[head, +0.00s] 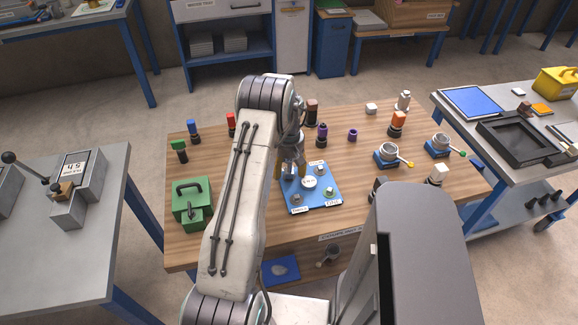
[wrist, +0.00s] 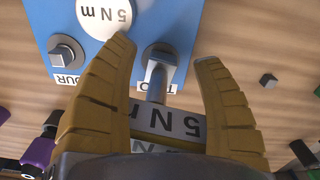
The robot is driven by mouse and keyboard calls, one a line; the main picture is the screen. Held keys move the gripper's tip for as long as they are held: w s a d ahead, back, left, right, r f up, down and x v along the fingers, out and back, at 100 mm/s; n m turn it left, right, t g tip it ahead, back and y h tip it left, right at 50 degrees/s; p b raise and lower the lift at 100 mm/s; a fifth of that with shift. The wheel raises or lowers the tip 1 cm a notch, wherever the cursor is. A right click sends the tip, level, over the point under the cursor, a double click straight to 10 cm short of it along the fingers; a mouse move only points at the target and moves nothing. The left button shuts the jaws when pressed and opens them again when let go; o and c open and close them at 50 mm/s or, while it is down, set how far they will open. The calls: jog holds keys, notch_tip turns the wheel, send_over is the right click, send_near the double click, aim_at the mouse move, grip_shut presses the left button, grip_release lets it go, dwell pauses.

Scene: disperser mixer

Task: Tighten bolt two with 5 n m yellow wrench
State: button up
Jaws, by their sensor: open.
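A blue plate (head: 313,200) lies on the wooden table and bears labelled bolts and a round white "5 N m" disc (head: 309,183). The disc also shows in the wrist view (wrist: 104,14). My gripper (head: 290,172) is over the plate's back left part, pointing down. In the wrist view, my yellow fingers (wrist: 168,72) are open around a grey tool (wrist: 165,124) marked "5 N m". A grey metal piece (wrist: 158,70) stands at the label "TWO" and hides bolt two. I cannot tell whether fingers touch the tool.
Bolt four (wrist: 63,56) is beside the fingers. Two cups on blue stands, one with a yellow-tipped handle (head: 407,163), are to the right. A green box (head: 192,203) is at the left. Several coloured-topped pieces stand along the back. A grey table (head: 60,250) is at far left.

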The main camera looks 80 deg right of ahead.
grip_shut()
jog(key=c, duration=0.7)
grip_release()
grip_shut()
